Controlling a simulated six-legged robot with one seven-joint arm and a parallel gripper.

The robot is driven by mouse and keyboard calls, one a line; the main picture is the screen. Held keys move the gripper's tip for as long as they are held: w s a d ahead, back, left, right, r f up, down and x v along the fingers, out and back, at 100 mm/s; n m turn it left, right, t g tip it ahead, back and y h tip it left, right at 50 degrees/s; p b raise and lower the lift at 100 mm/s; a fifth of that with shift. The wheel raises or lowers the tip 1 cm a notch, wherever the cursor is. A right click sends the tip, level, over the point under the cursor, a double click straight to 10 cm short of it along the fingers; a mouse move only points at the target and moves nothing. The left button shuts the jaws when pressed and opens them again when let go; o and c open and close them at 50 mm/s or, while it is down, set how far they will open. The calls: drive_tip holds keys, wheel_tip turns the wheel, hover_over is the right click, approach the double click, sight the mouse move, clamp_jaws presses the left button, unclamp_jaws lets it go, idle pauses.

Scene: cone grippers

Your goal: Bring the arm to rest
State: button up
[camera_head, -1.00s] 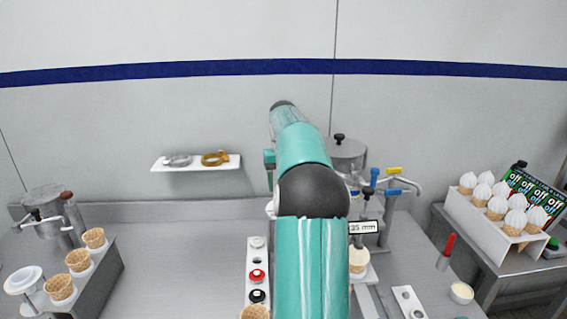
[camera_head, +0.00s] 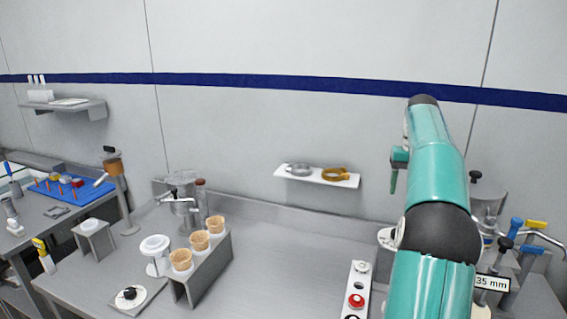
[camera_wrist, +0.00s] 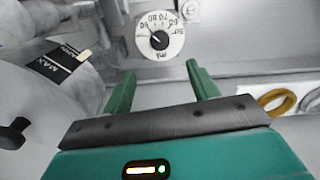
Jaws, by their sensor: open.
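My arm (camera_head: 436,170) is raised over the right part of the bench in the head view, with its elbow bent. My gripper (camera_wrist: 160,80) shows in the wrist view with two green fingers standing well apart. Nothing is between them. A round dial (camera_wrist: 160,35) with numbers lies beyond the fingertips. In the head view the gripper is mostly hidden by the arm; a green part hangs at the arm's left side.
A wall shelf (camera_head: 345,183) with two rings is left of the arm. Cones (camera_head: 199,241) stand in a rack (camera_head: 211,267) on the bench (camera_head: 275,285). Metal tanks with coloured taps (camera_head: 515,230) stand right of the arm. The bench middle is clear.

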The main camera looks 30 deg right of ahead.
drive_tip(key=w+a+r+n+t+h, duration=0.1)
drive_tip(key=a+r+n, duration=0.1)
drive_tip(key=a, duration=1.3)
drive_tip(key=w+a+r+n+t+h, duration=0.1)
drive_tip(key=a+r+n, duration=0.1)
drive_tip(key=a, duration=1.2)
drive_tip(key=s+a+f+n+t+y, duration=0.1)
drive_tip(key=s+a+f+n, duration=0.1)
drive_tip(key=s+a+f, duration=0.4)
drive_tip(key=s+a+f+n+t+y, duration=0.1)
drive_tip(key=s+a+f+n+t, duration=0.1)
drive_tip(key=s+a+f, duration=0.4)
drive_tip(key=s+a, duration=0.4)
drive_tip(key=a, duration=0.4)
drive_tip(key=shift+a+f+t, duration=0.15)
drive_tip(key=shift+a+t, duration=0.15)
drive_tip(key=c, duration=0.5)
drive_tip(key=shift+d, duration=0.15)
